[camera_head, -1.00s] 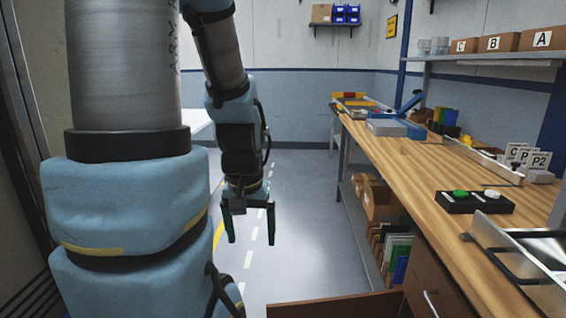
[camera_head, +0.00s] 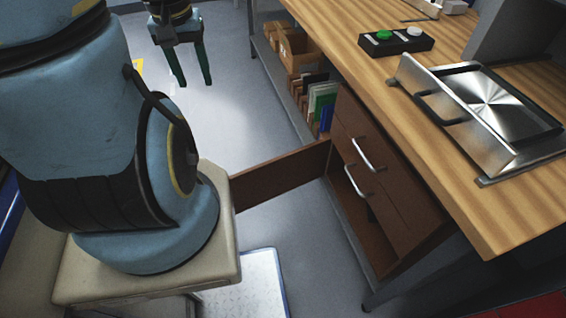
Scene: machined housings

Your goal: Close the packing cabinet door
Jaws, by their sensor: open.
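The packing cabinet (camera_head: 397,205) is a brown wooden unit under the right-hand workbench. Its door (camera_head: 285,172) stands wide open, reaching left from the cabinet into the aisle. The door's left end is hidden behind my arm's base. The lower part of the cabinet shows a dark opening. Two silver bar handles (camera_head: 362,154) show on the cabinet fronts. My gripper (camera_head: 191,84) hangs at the top of the view with its two dark green fingers apart and empty. It is above the aisle floor, beyond the door and not touching it.
The wooden workbench (camera_head: 465,185) bears a black button box (camera_head: 396,42) and a metal fixture (camera_head: 485,105) near its edge. Shelves under the bench hold cardboard boxes (camera_head: 300,50) and folders (camera_head: 321,100). The aisle floor beyond the door is clear.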

